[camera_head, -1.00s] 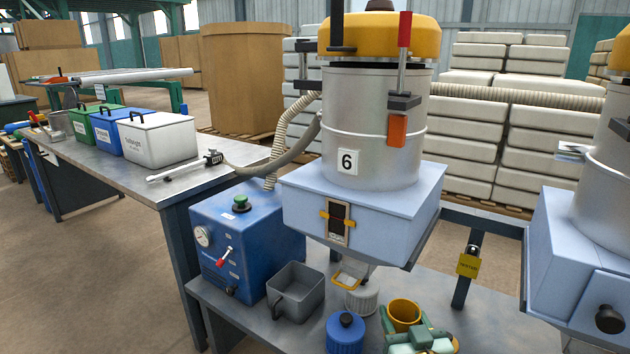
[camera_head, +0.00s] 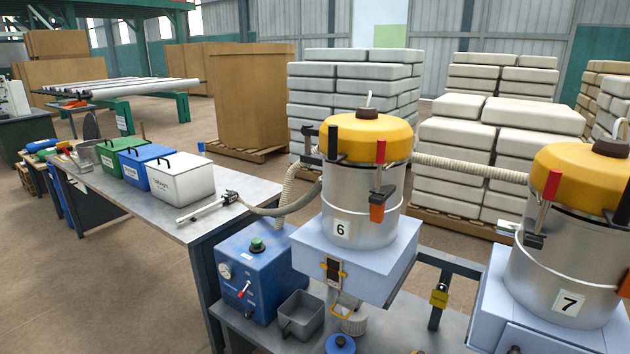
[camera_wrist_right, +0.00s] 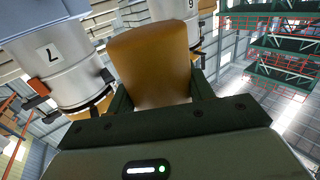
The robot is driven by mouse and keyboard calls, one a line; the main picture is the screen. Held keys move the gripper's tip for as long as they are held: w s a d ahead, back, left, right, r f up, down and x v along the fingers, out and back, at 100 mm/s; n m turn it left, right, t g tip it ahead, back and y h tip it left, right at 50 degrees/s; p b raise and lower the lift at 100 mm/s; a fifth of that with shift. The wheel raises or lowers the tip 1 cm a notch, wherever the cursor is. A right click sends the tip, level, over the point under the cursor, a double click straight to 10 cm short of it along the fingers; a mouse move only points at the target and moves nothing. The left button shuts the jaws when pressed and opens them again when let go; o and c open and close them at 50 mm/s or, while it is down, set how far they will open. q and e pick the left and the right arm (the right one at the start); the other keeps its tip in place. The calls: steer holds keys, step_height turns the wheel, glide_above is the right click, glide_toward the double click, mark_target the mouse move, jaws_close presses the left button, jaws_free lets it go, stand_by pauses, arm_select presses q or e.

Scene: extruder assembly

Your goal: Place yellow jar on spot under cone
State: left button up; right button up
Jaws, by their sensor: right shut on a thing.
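The yellow jar (camera_wrist_right: 150,62) fills the middle of the right wrist view, its side towards the camera. My right gripper (camera_wrist_right: 160,88) is shut on it, with a dark finger on each side. Neither the jar nor the right gripper shows in the head view. In the head view, hopper 6 (camera_head: 362,190) sits on a pale blue box (camera_head: 350,262). My left gripper is not in view.
A blue lidded jar (camera_head: 340,345) is at the bottom edge. A grey open bin (camera_head: 302,314) and a blue machine (camera_head: 252,275) stand left of hopper 6. Hopper 7 (camera_head: 570,255) is at the right. A yellow padlock (camera_head: 439,296) hangs on the frame between the hoppers.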

steer(key=shift+s, duration=0.5)
steer(key=shift+s+f, duration=0.2)
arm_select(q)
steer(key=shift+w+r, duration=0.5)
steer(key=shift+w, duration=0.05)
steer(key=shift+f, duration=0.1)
arm_select(e)
steer(key=shift+w, duration=0.15)
